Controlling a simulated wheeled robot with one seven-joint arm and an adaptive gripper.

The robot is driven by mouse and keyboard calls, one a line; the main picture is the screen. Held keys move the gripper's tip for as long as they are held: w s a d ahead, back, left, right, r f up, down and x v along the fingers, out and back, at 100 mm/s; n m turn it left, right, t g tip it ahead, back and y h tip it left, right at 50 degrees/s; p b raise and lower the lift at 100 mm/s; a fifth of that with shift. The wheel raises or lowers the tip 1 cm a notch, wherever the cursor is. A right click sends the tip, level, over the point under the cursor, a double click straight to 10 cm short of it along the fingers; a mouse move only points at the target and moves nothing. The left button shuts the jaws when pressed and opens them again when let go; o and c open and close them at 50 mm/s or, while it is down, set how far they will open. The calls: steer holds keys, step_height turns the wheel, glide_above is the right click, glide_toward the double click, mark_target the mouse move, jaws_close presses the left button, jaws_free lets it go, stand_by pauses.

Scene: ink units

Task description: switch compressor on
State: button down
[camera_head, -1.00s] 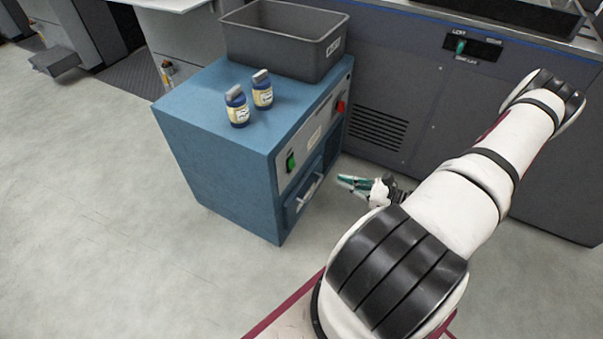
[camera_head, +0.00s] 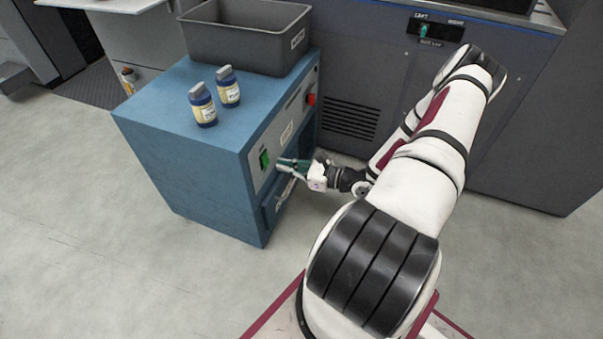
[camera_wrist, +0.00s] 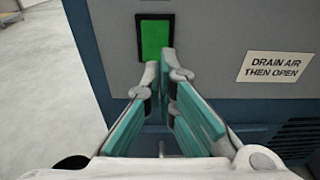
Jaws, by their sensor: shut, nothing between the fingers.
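The compressor is a blue cabinet (camera_head: 190,165) with a grey front panel. A green switch (camera_head: 264,159) sits on the left part of that panel. In the wrist view the green switch (camera_wrist: 155,40) is a bright green rectangle in a black frame, just beyond my fingertips. My gripper (camera_head: 281,164) has its teal fingers pointing at the panel, close to the switch. In the wrist view my gripper (camera_wrist: 160,72) is shut, with its tips together at the switch's lower edge. I cannot tell whether the tips touch it. A red button (camera_head: 311,99) is farther right on the panel.
A label reading "DRAIN AIR THEN OPEN" (camera_wrist: 272,67) is right of the switch. A drawer handle (camera_head: 284,193) is below it. Two labelled bottles (camera_head: 204,105) and a grey bin (camera_head: 240,42) stand on the cabinet. A dark machine (camera_head: 390,90) stands behind; floor at left is clear.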

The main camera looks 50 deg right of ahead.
mark_target(266, 160)
steer(key=shift+b+x, duration=0.35)
steer(key=shift+x, duration=1)
